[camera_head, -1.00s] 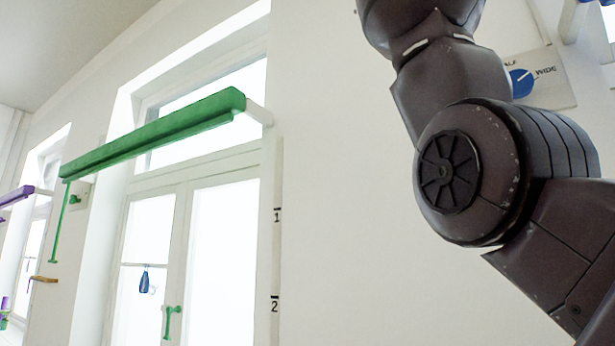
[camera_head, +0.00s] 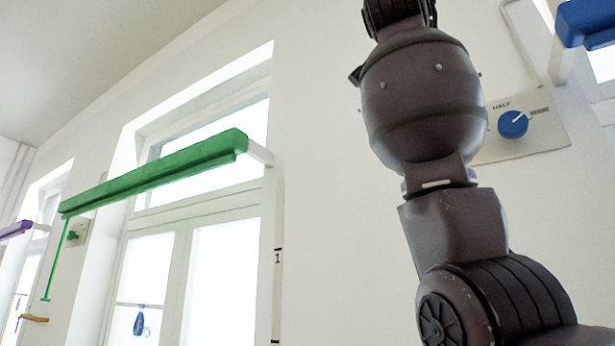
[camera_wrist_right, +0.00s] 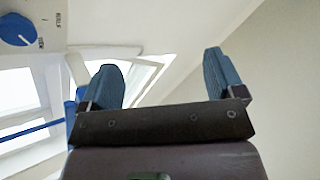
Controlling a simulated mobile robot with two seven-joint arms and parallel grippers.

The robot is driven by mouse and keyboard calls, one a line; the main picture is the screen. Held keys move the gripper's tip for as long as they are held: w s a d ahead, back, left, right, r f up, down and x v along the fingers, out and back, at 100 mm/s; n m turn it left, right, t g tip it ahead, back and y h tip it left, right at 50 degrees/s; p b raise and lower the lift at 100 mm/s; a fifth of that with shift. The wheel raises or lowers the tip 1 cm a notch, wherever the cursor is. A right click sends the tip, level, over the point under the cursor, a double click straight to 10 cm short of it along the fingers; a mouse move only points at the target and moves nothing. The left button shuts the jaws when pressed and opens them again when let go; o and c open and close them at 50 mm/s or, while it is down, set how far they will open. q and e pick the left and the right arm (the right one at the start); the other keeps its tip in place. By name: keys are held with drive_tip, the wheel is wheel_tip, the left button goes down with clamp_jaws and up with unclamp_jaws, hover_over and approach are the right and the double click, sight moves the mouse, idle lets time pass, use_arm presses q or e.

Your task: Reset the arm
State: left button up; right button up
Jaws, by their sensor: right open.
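My right arm (camera_head: 420,110) rises up the right side of the head view, and its hand is out of the picture above. In the right wrist view my right gripper (camera_wrist_right: 163,85) is open, with its two blue fingers wide apart and nothing between them. Behind the fingers are a window and bare wall. A blue dial on a plate (camera_head: 513,124) is on the wall just right of the arm; the dial (camera_wrist_right: 15,30) also shows at the upper left of the wrist view. My left gripper is in neither view.
A green blind case (camera_head: 155,175) hangs over a window at the left, with a green rod at its far end. A blue case (camera_head: 585,22) juts in at the upper right. A purple case (camera_head: 15,230) is at the far left. Bare wall lies between window and arm.

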drive_tip(key=w+a+f+n+t+y, duration=0.15)
drive_tip(key=w+f+n+y, duration=0.6)
drive_tip(key=f, duration=0.75)
drive_tip(key=w+a+f+n+t+y, duration=0.15)
drive_tip(key=w+f+n+y, duration=0.25)
drive_tip(key=w+f+n, duration=0.75)
drive_tip(key=w+d+f+n+g+y+b, duration=0.1)
drive_tip(key=w+d+f+y, duration=0.1)
drive_tip(key=f, duration=1.6)
drive_tip(key=w+d+f+g+y, duration=0.1)
drive_tip(key=w+d+f+y, duration=0.1)
drive_tip(key=f, duration=1.7)
drive_tip(key=s+d+f+m+g, duration=0.15)
drive_tip(key=s+f, duration=0.25)
drive_tip(key=f, duration=0.6)
drive_tip(key=s+d+f+g+h, duration=0.15)
drive_tip(key=s+f, duration=0.25)
drive_tip(key=f, duration=0.7)
drive_tip(key=s+d+f+g, duration=0.15)
drive_tip(key=s+f, duration=0.35)
drive_tip(key=f, duration=0.5)
drive_tip(key=s+d+f+m+g+h, duration=0.1)
drive_tip(key=s+d+f+g, duration=0.1)
drive_tip(key=s+f, duration=1)
drive_tip(key=s+d+f+m+g+h+b, duration=0.1)
drive_tip(key=s+d+f+g, duration=0.2)
drive_tip(key=s+f, duration=0.9)
drive_tip(key=shift+s+f+g, duration=0.2)
drive_tip(key=shift+s+g, duration=0.45)
drive_tip(key=shift+g, duration=0.5)
